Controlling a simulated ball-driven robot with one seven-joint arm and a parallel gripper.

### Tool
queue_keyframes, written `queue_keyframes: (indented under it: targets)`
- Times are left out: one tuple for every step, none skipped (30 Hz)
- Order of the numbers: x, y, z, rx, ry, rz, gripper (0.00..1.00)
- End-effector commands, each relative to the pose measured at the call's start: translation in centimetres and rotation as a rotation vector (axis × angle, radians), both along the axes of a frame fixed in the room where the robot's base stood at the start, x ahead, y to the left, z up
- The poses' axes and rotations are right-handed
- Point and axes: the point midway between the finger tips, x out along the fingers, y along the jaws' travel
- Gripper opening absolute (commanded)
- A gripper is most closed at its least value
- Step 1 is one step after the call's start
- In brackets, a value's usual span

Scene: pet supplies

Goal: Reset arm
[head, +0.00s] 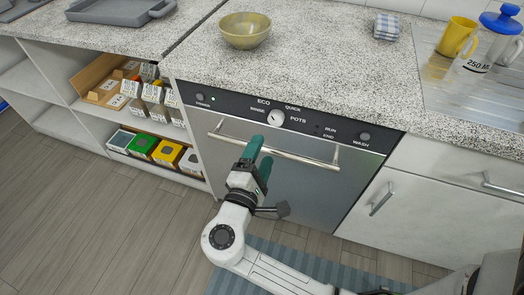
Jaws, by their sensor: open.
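My gripper (258,160) has teal fingers and is in front of the dishwasher door (305,180), close to its silver bar handle (290,153). The fingers look parted, with nothing between them. The tip of one finger overlaps the handle in the picture; I cannot tell whether it touches. The dishwasher door is shut. Its black control panel (340,132) has a round white knob (276,118) and a small green light. My white arm reaches up from the lower right.
A yellow-green bowl (246,30) stands on the speckled counter (320,60) above. A yellow cup (456,36), a blue-lidded jug (486,55) and a folded cloth (387,26) are at the right. Open shelves at the left hold several boxes (167,153). A striped mat (255,250) lies on the floor.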

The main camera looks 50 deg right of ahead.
Motion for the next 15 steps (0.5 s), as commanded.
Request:
queue_keyframes:
  targets:
    - [0.01,-0.02,0.00,0.000,0.000,0.000,0.69]
    - [0.01,-0.02,0.00,0.000,0.000,0.000,0.69]
    - [0.00,-0.03,0.00,0.000,0.000,0.000,0.69]
    - [0.00,-0.03,0.01,0.000,0.000,0.000,0.69]
    - [0.01,-0.04,0.01,0.000,0.000,-0.001,0.69]
    - [0.01,-0.04,0.01,0.000,0.000,0.000,0.69]
    - [0.01,-0.05,0.01,0.000,0.000,-0.001,0.69]
    - [0.01,-0.05,0.01,0.000,0.000,-0.001,0.69]
    - [0.01,-0.05,0.01,0.000,0.000,-0.001,0.69]
    - [0.01,-0.05,0.01,0.000,0.000,-0.001,0.69]
    - [0.01,-0.05,0.01,0.000,0.000,-0.001,0.69]
    - [0.01,-0.06,0.01,0.000,0.000,-0.001,0.69]
    - [0.01,-0.06,0.01,0.000,0.000,-0.001,0.69]
    - [-0.15,-0.25,0.06,0.012,-0.002,-0.005,0.69]
    - [-0.49,-0.62,-0.02,0.041,-0.006,-0.014,0.69]
